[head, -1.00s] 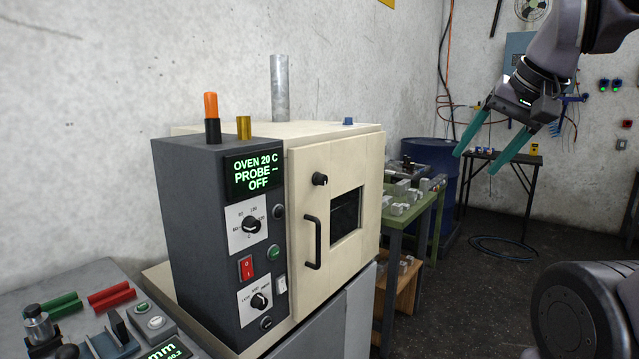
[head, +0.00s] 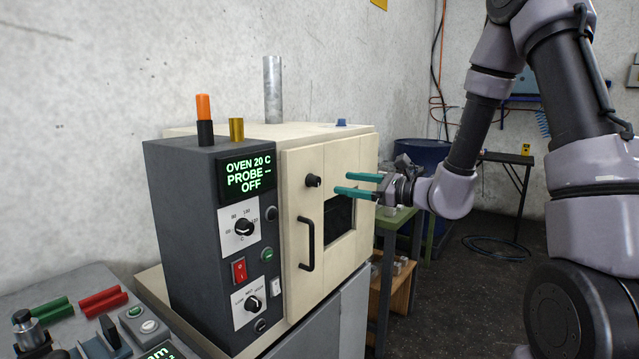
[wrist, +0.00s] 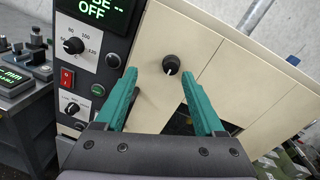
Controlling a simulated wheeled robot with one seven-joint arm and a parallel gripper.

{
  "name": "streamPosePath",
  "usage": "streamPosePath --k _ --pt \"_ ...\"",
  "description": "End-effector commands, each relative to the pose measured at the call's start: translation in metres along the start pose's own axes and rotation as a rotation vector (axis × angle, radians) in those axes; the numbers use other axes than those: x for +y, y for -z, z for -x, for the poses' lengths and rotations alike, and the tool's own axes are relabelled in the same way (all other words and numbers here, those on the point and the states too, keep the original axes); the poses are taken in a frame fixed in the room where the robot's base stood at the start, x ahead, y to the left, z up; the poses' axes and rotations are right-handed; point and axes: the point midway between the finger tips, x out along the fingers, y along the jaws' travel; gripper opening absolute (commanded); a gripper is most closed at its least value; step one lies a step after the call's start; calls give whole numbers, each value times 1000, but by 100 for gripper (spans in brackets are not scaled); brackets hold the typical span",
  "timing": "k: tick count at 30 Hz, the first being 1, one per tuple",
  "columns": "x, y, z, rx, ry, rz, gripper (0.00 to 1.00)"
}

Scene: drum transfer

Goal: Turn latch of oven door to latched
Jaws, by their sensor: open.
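The oven (head: 340,160) is a cream box with a dark grey control panel on its left side. Its door (head: 296,200) looks shut and has a black bar handle (head: 307,243) and a dark window (head: 338,220). A black round latch knob (head: 312,181) sits on the door above the handle. My gripper (head: 340,184) has teal fingers, is open and empty, and is just right of the knob in the head view. In the wrist view the knob (wrist: 171,64) lies ahead, beyond and between the fingertips (wrist: 163,90), apart from them. The fingers partly hide the handle and window there.
The panel display (head: 247,175) reads OVEN 20 C, PROBE --, OFF. A metal pipe (head: 272,90), an orange-topped post (head: 204,120) and a brass cylinder (head: 237,129) stand on top. A cluttered bench (head: 60,345) is at front left. A blue drum (head: 422,155) stands behind at right.

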Motion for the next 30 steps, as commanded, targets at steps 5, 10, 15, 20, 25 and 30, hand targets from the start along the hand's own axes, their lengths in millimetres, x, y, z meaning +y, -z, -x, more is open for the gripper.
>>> streamPosePath --k 5,10,15,20,25,30 --pt "-14 23 -4 8 91 -62 71" --pt "-16 24 -20 9 96 -62 71" --pt "-18 24 -52 7 93 -62 71" --pt "-21 25 -81 8 94 -63 71" --pt "-24 25 -102 9 95 -62 71" --pt "-24 25 -110 9 95 -63 71"
